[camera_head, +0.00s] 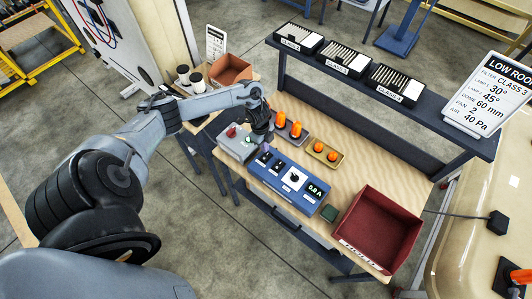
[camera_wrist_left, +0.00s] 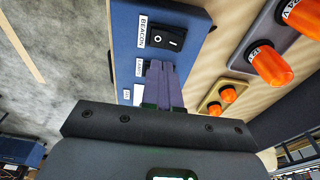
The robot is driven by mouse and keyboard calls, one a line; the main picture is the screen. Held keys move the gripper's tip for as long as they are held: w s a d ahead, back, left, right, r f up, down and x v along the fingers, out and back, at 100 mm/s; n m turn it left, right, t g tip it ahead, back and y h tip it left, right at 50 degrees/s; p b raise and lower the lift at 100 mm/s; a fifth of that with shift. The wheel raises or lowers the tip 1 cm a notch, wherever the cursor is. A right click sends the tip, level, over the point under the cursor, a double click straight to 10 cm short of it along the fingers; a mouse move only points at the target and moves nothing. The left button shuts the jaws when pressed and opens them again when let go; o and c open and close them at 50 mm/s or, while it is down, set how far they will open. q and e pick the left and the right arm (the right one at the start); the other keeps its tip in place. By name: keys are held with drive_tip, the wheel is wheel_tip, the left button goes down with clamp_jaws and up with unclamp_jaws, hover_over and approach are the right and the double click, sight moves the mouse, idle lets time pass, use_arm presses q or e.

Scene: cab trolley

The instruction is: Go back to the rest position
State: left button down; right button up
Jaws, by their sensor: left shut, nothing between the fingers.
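My left gripper (camera_head: 266,146) is at the far left end of the blue control box (camera_head: 290,182) on the bench. In the left wrist view the gripper (camera_wrist_left: 162,70) has its fingers together with nothing between them. They overlap the box's panel beside the BEACON rocker switch (camera_wrist_left: 165,38) and partly hide the switch area below it. I cannot tell whether they touch the panel. The box also carries a dial (camera_head: 294,177) and a small display (camera_head: 313,189). My right gripper is not in view.
A raised shelf (camera_head: 350,94) with CLASS boxes runs along the back. Bare wood lies between.

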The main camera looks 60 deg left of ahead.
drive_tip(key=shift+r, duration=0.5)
